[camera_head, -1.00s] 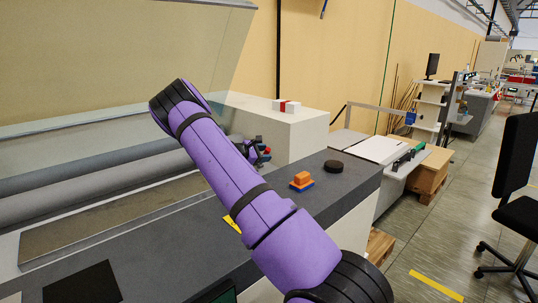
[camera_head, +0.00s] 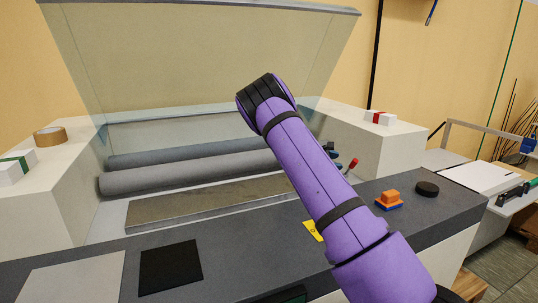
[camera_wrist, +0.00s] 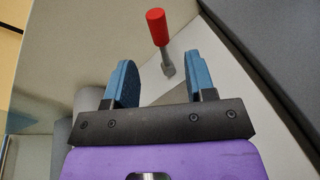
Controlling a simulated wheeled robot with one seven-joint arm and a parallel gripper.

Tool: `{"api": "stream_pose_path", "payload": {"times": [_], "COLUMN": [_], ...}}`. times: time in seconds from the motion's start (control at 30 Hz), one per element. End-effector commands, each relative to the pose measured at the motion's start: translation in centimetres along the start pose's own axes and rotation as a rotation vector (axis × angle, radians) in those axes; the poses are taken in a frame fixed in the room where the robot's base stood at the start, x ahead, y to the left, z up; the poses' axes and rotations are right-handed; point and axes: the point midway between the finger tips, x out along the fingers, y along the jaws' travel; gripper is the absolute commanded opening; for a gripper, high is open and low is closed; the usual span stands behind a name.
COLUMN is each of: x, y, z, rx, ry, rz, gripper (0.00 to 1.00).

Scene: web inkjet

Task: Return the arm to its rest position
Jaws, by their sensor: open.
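My arm, purple with black bands, reaches up over the dark grey counter in the head view. My gripper (camera_wrist: 163,85) shows in the wrist view with its two blue-lined fingers wide apart and nothing held between them. A red-handled lever (camera_wrist: 157,28) stands beyond the fingertips in the wrist view, apart from them. In the head view the red handle (camera_head: 351,164) shows just right of my arm. My gripper is mostly hidden behind the arm in the head view.
An orange and blue block (camera_head: 389,200) and a black round disc (camera_head: 427,188) sit on the counter (camera_head: 232,271) right of my arm. Grey rollers (camera_head: 190,172) lie behind, under a raised clear cover (camera_head: 200,60). A black square (camera_head: 170,267) lies on the counter at left.

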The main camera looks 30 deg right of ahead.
Motion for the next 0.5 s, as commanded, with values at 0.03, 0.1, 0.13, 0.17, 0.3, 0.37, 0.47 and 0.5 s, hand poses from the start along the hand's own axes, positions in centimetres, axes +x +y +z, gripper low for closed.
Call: {"api": "stream_pose_path", "payload": {"times": [0.03,0.1,0.13,0.17,0.3,0.37,0.47,0.5], "x": [0.0,0.0,0.0,0.0,-0.7,-1.4,-2.8,-3.5], "y": [0.0,0.0,0.0,0.0,-0.3,-0.6,-1.4,-1.8], "z": [0.0,0.0,0.0,0.1,1.2,2.2,4.2,5.0], "rx": [0.000,0.000,0.001,0.003,0.042,0.077,0.149,0.178], "ry": [0.000,0.000,0.001,0.002,0.035,0.065,0.128,0.155], "rz": [0.000,0.000,0.000,-0.002,-0.035,-0.065,-0.127,-0.154], "gripper": [0.50,0.50,0.50,0.50,0.50,0.50,0.50,0.50]}}
